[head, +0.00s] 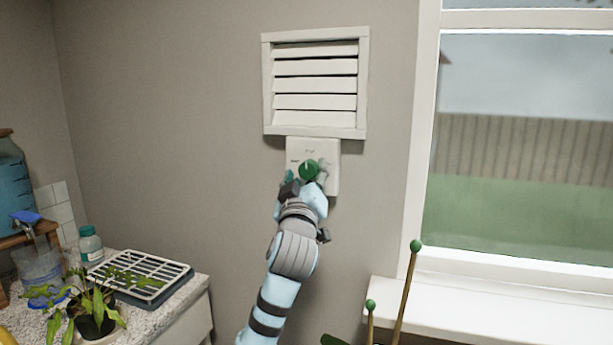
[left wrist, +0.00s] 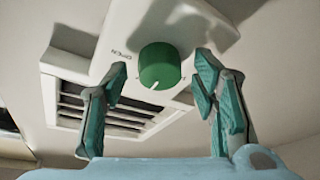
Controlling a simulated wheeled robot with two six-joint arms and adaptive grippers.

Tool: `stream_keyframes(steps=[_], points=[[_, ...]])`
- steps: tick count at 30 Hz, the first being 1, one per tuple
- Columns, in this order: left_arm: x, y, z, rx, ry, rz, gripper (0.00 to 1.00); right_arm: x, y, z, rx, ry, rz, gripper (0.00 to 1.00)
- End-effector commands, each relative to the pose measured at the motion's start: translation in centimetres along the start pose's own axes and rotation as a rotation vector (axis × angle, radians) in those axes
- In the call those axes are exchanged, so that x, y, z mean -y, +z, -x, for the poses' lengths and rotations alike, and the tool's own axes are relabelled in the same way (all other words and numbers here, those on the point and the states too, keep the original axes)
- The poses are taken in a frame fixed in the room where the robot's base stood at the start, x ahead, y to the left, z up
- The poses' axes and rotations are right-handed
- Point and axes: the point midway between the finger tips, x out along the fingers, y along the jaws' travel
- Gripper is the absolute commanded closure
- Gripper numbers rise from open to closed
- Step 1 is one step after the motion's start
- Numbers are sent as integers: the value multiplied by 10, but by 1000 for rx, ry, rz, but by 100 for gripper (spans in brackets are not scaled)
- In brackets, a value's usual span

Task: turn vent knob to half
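A white control plate (head: 332,181) is on the wall below the vent, with a round green knob (head: 308,169) on it. In the left wrist view the knob (left wrist: 160,66) has a white pointer line near its lower edge, and the word OPEN is on the plate beside it. In the head view the pointer looks roughly upward; the plate's labels are too small to read. My left gripper (head: 305,174) is at the knob, its teal fingers open on either side, with a small gap visible in the left wrist view (left wrist: 162,78). My right gripper is not in view.
A white slatted vent (head: 315,85) is above the plate. A window (head: 520,150) with a sill (head: 500,305) is at right. At left, a counter holds a potted plant (head: 95,310), a drying rack (head: 140,273) and a bottle (head: 90,245). Green-tipped stakes (head: 405,290) rise at lower right.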

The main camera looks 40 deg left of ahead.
Motion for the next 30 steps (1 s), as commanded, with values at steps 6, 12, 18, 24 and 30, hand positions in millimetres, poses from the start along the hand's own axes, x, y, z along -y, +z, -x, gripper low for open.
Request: stream_keyframes(steps=[6, 12, 18, 24, 30], points=[[0, 0, 3, -1, 1, -1, 47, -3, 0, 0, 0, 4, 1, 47], [0, 1, 42, 0, 3, 1, 47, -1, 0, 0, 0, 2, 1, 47], [0, 0, 96, 1, 3, 4, 47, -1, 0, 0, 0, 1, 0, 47], [0, 0, 120, 0, 0, 0, 47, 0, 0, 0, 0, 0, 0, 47], [0, 0, 120, -1, 0, -1, 47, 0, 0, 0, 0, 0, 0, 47]])
